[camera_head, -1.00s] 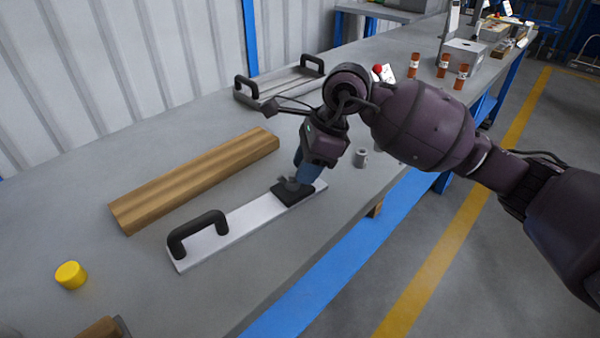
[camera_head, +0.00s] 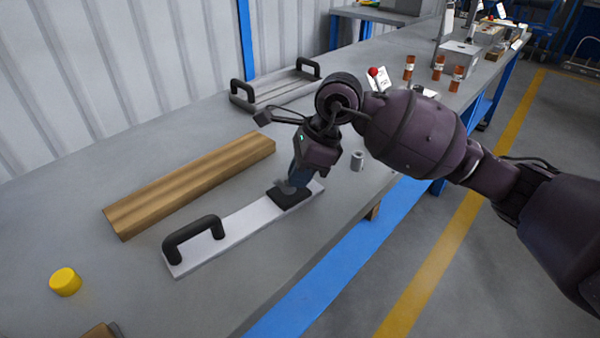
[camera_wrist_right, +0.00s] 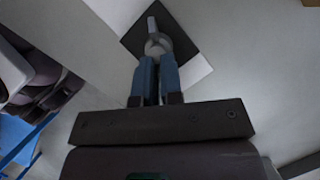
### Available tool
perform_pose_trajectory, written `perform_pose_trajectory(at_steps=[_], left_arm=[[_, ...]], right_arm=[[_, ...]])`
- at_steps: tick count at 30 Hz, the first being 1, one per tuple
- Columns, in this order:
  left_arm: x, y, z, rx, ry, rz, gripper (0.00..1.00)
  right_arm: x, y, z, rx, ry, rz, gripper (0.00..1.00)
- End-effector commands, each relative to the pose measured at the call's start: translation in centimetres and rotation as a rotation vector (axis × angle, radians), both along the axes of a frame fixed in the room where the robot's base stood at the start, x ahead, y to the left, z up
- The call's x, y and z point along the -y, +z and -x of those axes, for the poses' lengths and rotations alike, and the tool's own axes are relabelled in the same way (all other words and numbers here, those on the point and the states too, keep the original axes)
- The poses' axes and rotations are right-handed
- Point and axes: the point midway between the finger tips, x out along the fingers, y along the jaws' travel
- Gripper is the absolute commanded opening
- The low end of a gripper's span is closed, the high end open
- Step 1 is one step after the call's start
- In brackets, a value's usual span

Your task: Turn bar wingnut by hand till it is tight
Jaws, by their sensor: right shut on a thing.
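The bar (camera_head: 240,228) is a flat silver plate with a black arched handle (camera_head: 195,238) at its near left end. A black square block (camera_head: 291,197) sits at its far right end. In the head view the fingers mostly hide the wingnut. My left gripper is not in view.
A wooden plank (camera_head: 190,184) lies behind the bar. A second handled plate (camera_head: 275,90) lies farther back. A small grey cylinder (camera_head: 357,161) stands right of my gripper. A yellow cap (camera_head: 65,282) is at the near left. The table's blue front edge (camera_head: 330,274) is close by.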

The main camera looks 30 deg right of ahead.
Motion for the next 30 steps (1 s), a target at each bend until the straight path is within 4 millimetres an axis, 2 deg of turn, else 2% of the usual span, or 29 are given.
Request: perform_pose_trajectory(at_steps=[6, 15, 25, 26, 30], left_arm=[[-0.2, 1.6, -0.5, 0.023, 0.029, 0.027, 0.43], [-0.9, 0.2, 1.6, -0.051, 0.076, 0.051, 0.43], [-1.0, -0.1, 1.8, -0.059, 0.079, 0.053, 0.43], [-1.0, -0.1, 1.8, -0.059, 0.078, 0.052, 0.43], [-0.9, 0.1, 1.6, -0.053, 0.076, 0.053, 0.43]], right_arm=[[-0.1, 0.5, 0.5, 0.001, -0.158, 0.003, 0.0], [-0.4, -0.2, 0.7, -0.006, -0.336, 0.002, 0.0], [-0.4, -0.7, 0.8, -0.012, -0.346, 0.001, 0.0], [-0.4, -0.7, 0.8, -0.012, -0.346, 0.001, 0.1], [-0.4, -0.7, 0.8, -0.012, -0.345, 0.002, 0.32]])
